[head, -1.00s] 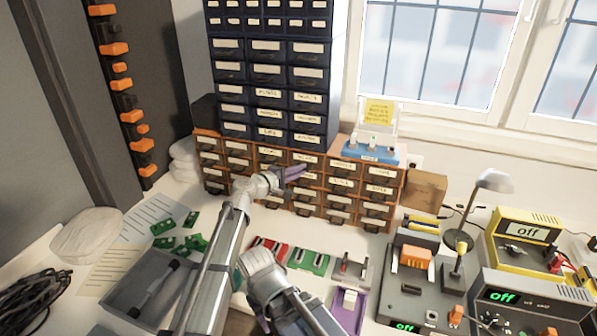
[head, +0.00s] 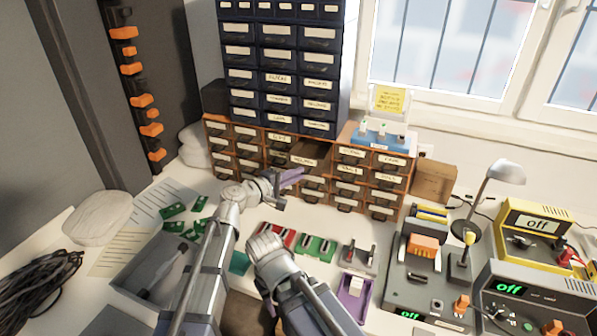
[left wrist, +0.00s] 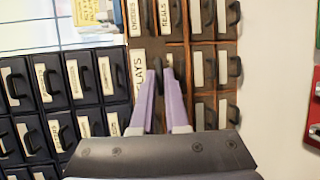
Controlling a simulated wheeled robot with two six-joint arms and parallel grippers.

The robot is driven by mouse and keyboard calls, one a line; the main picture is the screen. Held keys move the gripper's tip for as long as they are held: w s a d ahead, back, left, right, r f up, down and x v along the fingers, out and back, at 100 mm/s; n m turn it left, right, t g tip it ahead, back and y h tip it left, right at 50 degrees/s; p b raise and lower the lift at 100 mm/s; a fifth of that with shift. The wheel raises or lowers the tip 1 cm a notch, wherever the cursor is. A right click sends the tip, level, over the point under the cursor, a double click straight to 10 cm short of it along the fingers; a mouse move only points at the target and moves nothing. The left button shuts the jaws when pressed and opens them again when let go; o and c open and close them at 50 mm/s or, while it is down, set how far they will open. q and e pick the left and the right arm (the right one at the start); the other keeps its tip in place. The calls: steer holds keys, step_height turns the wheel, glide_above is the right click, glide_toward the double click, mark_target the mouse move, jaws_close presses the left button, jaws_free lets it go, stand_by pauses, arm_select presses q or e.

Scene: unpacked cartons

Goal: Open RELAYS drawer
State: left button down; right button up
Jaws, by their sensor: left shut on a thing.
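The RELAYS drawer (head: 303,161) is in the top row of the orange-framed cabinet in the head view. It stands pulled out, with a dark opening showing behind its front. Its label, of which "LAYS" can be read, shows in the left wrist view (left wrist: 139,76). My left gripper (head: 297,176) is in front of this drawer, its purple fingers shut on the drawer's handle; the fingers (left wrist: 160,72) partly hide the handle in the left wrist view.
A dark blue drawer cabinet (head: 279,60) stands on the orange-framed one. A blue holder (head: 378,136) sits on top at the right. Red and green trays (head: 316,248) lie on the table in front, with a grey tray (head: 150,268) at the left.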

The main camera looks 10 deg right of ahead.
arm_select(q)
steer(key=c, duration=0.9)
jaws_free()
steer(key=p+v, duration=0.1)
steer(key=v, duration=0.6)
steer(key=shift+s+a+r, duration=0.1)
steer(key=shift+s+a, duration=0.05)
steer(key=shift+a, duration=0.2)
